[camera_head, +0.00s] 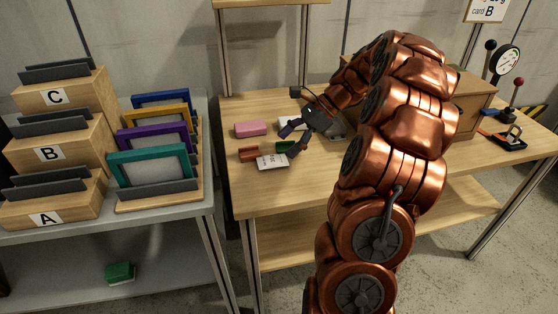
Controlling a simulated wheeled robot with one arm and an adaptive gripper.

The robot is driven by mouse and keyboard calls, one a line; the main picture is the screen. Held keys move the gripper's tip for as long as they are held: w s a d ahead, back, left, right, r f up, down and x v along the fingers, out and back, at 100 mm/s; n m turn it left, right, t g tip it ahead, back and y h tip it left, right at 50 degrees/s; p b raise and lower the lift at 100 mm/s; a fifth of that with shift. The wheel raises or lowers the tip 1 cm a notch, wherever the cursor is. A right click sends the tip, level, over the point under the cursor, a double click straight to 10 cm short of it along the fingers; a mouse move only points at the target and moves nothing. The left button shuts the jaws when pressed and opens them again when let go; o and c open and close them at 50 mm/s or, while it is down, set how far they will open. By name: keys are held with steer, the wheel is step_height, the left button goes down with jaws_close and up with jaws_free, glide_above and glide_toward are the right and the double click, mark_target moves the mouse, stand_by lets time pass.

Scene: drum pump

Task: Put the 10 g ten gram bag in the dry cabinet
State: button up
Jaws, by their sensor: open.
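My copper-coloured arm reaches over the wooden table, and my gripper (291,141) is open above its left part. Its dark fingers point left and down, with nothing visibly held. A small white packet with dark print (272,162) lies on the table just below and left of the fingers. The print is too small to read surely, so I cannot tell if it is the 10 g bag. Another white item (287,122) lies behind the gripper, partly hidden. A wooden box-like cabinet (472,102) stands at the right, largely hidden by my arm; I cannot tell if it is the dry cabinet.
A pink block (250,129), a red-brown item (249,153) and a green item (284,147) lie near the gripper. A grey bench at left holds lettered wooden stands (62,148) and coloured frames (150,164). A gauge (507,62) stands far right. The table's front-left is clear.

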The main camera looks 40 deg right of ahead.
mark_target(274, 158)
steer(key=shift+d+f+b+x, duration=0.15)
steer(key=shift+x, duration=1.3)
steer(key=shift+d+f+b+x, duration=0.15)
steer(key=shift+x, duration=1.35)
steer(key=shift+s, duration=0.1)
steer(key=shift+c, duration=0.2)
steer(key=c, duration=1.1)
